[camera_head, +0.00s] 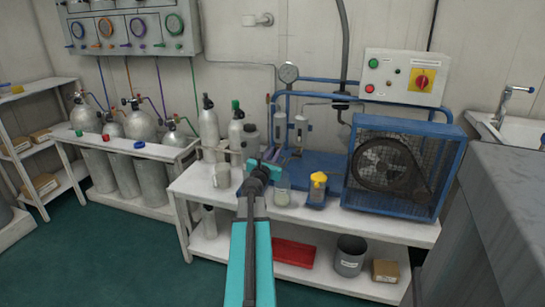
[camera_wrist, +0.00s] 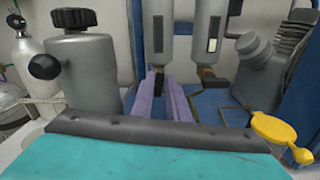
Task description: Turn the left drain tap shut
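Two grey filter columns stand side by side on the blue compressor frame: the left column (camera_head: 280,126) and the right column (camera_head: 301,130). They also show in the wrist view, the left one (camera_wrist: 158,30) and the right one (camera_wrist: 208,35). A small dark fitting, apparently the left drain tap (camera_wrist: 158,78), sits under the left column; another, the right tap (camera_wrist: 210,78), sits under the right.
A grey canister (camera_wrist: 88,70) with a black knob stands left of the columns. The fan cage (camera_head: 405,165) blocks the right side.

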